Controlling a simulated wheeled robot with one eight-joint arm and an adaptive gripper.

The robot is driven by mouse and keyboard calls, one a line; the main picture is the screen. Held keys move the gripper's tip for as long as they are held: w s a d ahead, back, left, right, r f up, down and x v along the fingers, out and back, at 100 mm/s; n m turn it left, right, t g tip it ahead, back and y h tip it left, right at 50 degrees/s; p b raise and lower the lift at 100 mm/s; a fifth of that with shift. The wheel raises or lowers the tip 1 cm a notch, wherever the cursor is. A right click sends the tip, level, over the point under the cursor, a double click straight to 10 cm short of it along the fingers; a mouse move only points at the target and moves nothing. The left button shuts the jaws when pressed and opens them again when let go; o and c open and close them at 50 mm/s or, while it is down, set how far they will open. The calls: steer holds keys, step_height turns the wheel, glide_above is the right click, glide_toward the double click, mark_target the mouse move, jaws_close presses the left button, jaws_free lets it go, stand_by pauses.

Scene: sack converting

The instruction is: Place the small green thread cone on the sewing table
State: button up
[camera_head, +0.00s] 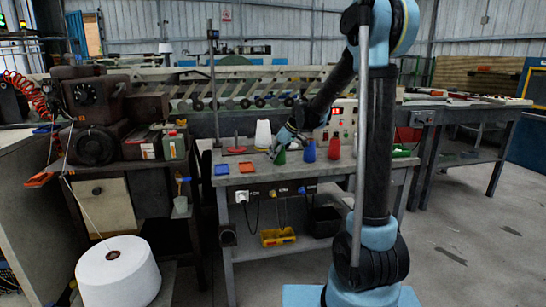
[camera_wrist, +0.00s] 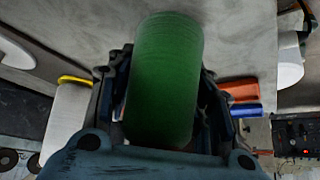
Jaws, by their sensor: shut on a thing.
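The small green thread cone (camera_head: 280,157) is at the grey workbench in the head view. In the wrist view the green cone (camera_wrist: 165,75) fills the middle, between my fingers. My gripper (camera_head: 275,152) reaches down to it from the upper right and is shut on it. I cannot tell whether the cone touches the bench top or hangs just above it. A dark sewing-type machine (camera_head: 95,120) with a thread running to it stands on a table on the left; I cannot tell if this is the sewing table.
A blue cone (camera_head: 309,152) and a red cone (camera_head: 334,148) stand right of the green one. A white cone (camera_head: 263,134) stands behind it. Blue (camera_head: 221,169) and orange (camera_head: 247,167) trays lie at the bench's front left. A large white spool (camera_head: 118,272) sits at lower left.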

steer(key=o, duration=1.2)
steer(key=shift+c, duration=0.2)
steer(key=v, duration=1.1)
steer(key=s+d+m+h, duration=0.1)
steer(key=s+d+m, duration=0.2)
steer(key=s+d, duration=0.5)
steer(key=s+d+f+m+h, duration=0.1)
steer(key=s+d+f+m, duration=0.2)
steer(key=s+f, duration=0.3)
steer(key=s+d+f+m+h, duration=0.2)
steer(key=s+d+f, duration=0.2)
steer(key=s, duration=1)
steer(key=s+d+f+m+g+h, duration=0.1)
steer(key=s+d+f+m, duration=0.2)
steer(key=s+f, duration=0.4)
steer(key=s+d, duration=0.1)
steer(key=s, duration=0.2)
steer(key=shift+s+d+f+m+h, duration=0.25)
steer(key=shift+f+m+h, duration=0.05)
steer(key=shift+f, duration=0.1)
